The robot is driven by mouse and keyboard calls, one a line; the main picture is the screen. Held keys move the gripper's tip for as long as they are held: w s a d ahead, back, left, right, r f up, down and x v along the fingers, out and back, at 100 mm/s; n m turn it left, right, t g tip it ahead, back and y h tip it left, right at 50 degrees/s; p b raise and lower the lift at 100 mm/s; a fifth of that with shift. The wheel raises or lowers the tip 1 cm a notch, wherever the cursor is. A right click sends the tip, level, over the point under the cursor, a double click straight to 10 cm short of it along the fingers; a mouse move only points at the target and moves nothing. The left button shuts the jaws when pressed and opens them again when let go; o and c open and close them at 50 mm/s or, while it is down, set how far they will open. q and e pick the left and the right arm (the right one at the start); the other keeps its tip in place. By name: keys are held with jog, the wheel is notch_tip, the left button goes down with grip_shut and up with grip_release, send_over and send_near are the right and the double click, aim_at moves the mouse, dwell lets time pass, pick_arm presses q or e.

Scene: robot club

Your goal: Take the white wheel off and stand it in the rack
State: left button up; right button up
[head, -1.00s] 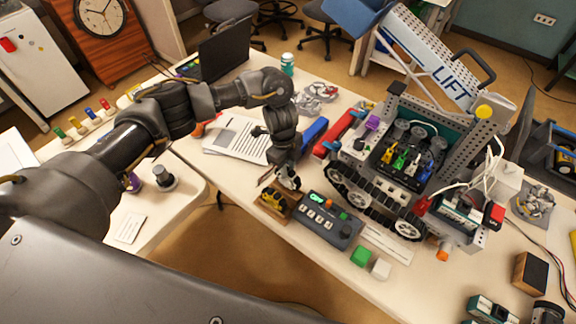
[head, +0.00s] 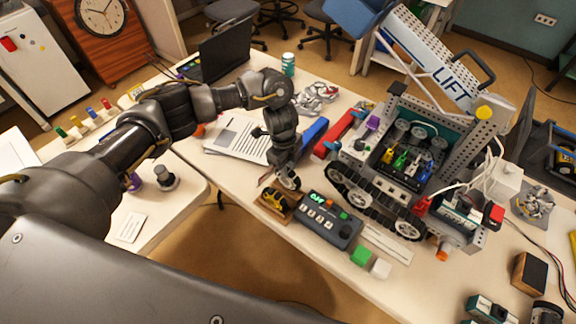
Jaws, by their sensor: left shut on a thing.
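My left gripper (head: 283,176) is shut on a small pale wheel with a dark rim (head: 292,184), most likely the white wheel. The gripper hides part of it. It is close above the back of the rack (head: 287,216), a small wooden block holding a yellow wheel (head: 272,198). I cannot tell if the held wheel touches the rack. The tracked lift robot (head: 399,183) stands to the right, with pale wheels (head: 362,199) showing in its near track. My right gripper is not in view.
A grey control box (head: 328,220) with a lit green display sits right beside the rack. Papers (head: 235,140), a blue bar (head: 314,131) and a red bar (head: 339,130) lie behind the gripper.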

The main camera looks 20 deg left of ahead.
pick_arm(q)
jog(key=shift+f+b, duration=0.8)
jog(key=shift+f, duration=0.8)
dwell(1.3)
jog(key=o, duration=1.1)
jog(key=shift+c, duration=0.2)
jog(key=shift+r, duration=0.1)
jog(key=shift+r+p, duration=3.35)
jog(key=shift+r, duration=0.1)
